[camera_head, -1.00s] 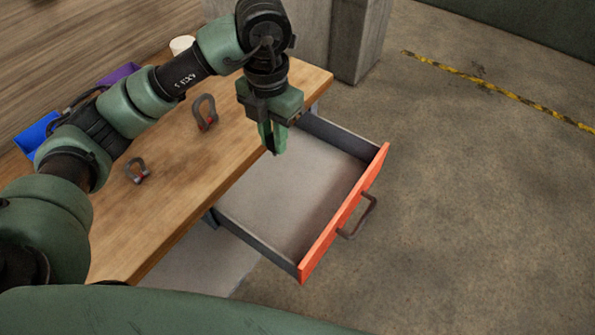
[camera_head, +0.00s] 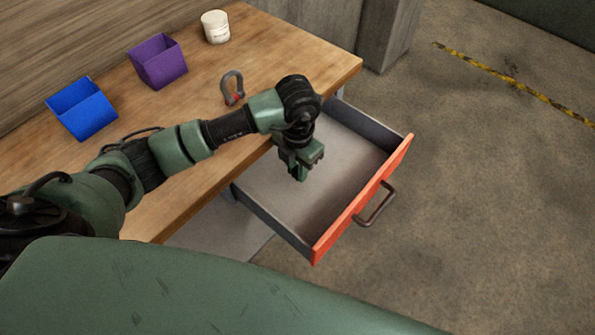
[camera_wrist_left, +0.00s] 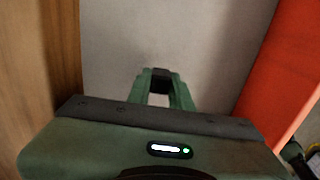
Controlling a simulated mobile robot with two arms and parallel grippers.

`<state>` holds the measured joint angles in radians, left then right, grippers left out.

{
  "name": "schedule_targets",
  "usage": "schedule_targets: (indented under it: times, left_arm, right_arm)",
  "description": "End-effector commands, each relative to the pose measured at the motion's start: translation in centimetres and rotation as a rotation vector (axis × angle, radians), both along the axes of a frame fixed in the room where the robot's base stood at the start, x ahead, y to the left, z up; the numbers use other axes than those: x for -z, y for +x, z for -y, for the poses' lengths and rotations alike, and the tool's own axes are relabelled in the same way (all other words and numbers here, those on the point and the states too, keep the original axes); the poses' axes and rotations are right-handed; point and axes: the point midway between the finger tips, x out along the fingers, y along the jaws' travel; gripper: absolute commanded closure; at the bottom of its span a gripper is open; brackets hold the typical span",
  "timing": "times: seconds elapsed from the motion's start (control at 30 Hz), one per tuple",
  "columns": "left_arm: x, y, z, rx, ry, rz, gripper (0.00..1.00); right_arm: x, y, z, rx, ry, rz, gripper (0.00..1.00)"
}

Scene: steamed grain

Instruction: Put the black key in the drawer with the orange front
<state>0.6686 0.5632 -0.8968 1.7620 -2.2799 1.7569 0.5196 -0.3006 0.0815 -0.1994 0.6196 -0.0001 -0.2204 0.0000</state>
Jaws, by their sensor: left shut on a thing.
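The drawer with the orange front (camera_head: 362,203) is pulled out from under the wooden table, and its grey floor looks bare. My left gripper (camera_head: 298,177) points down over the inside of this drawer, close to the table edge. In the left wrist view, its two green fingers (camera_wrist_left: 160,80) are shut on a small dark piece, the black key (camera_wrist_left: 160,73), at their tips. Only a small part of the key shows, and I cannot make it out in the head view. The orange front (camera_wrist_left: 283,60) also shows at the right of the wrist view. My right gripper is not in view.
On the wooden table (camera_head: 300,48) stand a blue bin (camera_head: 84,110), a purple bin (camera_head: 159,62), a white jar (camera_head: 215,27) and a grey shackle (camera_head: 232,88). A concrete block (camera_head: 388,35) stands behind the table's far end. The floor right of the drawer is clear.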

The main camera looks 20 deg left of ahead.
Motion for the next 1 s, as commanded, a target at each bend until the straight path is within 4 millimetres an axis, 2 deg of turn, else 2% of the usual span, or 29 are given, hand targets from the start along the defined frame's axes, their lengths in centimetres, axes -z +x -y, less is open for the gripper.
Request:
schedule_targets:
  times: [0.13,0.5,0.53,0.6,0.87,1.0]
  left_arm:
    - [1.9,-0.1,0.0,0.0,-0.001,-0.001,1.0]
    - [2.5,0.0,0.0,0.0,0.0,0.001,1.0]
    - [2.4,0.0,0.0,0.0,0.0,0.001,0.74]
    - [2.4,0.0,0.0,0.0,0.0,0.001,0.57]
    - [2.4,0.0,0.0,0.0,0.0,0.001,0.57]
    - [1.7,0.0,0.0,0.0,-0.001,0.002,0.57]
  right_arm:
    - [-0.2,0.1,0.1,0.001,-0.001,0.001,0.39]
    - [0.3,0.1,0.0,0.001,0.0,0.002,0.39]
    - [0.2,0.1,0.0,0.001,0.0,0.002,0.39]
    - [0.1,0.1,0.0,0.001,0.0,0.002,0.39]
    - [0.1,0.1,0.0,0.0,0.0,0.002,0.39]
    - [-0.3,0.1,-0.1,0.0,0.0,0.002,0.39]
